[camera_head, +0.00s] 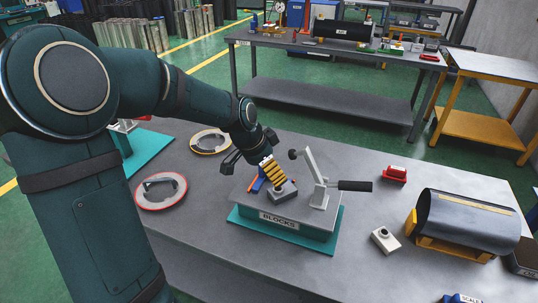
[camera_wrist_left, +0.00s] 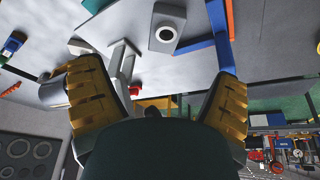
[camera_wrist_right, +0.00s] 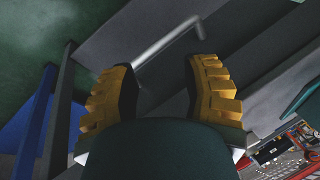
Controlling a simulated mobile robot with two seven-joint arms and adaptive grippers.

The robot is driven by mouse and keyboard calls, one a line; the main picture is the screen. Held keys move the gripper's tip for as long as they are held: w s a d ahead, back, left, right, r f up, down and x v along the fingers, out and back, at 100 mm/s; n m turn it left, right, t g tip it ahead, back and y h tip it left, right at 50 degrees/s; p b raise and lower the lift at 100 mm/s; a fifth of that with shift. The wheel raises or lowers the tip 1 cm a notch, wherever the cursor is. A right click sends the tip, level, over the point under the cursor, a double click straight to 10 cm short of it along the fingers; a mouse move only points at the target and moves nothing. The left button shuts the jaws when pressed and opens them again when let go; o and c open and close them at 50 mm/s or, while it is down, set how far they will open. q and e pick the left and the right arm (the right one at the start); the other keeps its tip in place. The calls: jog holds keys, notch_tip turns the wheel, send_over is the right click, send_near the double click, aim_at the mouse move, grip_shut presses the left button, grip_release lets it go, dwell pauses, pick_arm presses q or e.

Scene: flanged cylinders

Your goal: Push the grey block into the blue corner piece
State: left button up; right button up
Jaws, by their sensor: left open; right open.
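The grey block (camera_head: 284,191), with a round dark-holed knob on top, sits on the grey top of the BLOCKS platform (camera_head: 237,194). It also shows in the left wrist view (camera_wrist_left: 165,16). The blue corner piece (camera_head: 258,185) is beside it, and shows as an angled blue strip in the left wrist view (camera_wrist_left: 223,50). A gap shows between block and the piece's long arm; contact at the short arm is unclear. My left gripper (camera_head: 270,171) is open, over the block and corner piece, partly hiding them. My right gripper (camera_wrist_right: 160,70) is open and empty, away from them.
An orange strip (camera_head: 252,183) lies by the blue piece. A toggle clamp (camera_head: 319,190) with a black handle stands to the right. A red block (camera_head: 394,174), a white block (camera_head: 384,240) and a dark cylinder (camera_head: 465,222) are right.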

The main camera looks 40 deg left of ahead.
aim_at(281, 187)
pick_arm(q)
jog(key=shift+w+a+r, duration=0.15)
jog(key=shift+a+r, duration=0.25)
jog(key=shift+r, duration=0.15)
jog(key=shift+f, duration=0.1)
jog(key=b+x, duration=0.1)
jog(key=x, duration=1.2)
jog(key=shift+w+f, duration=0.1)
jog(key=shift+f, duration=0.25)
jog(key=c, duration=1.4)
jog(key=shift+w, duration=0.1)
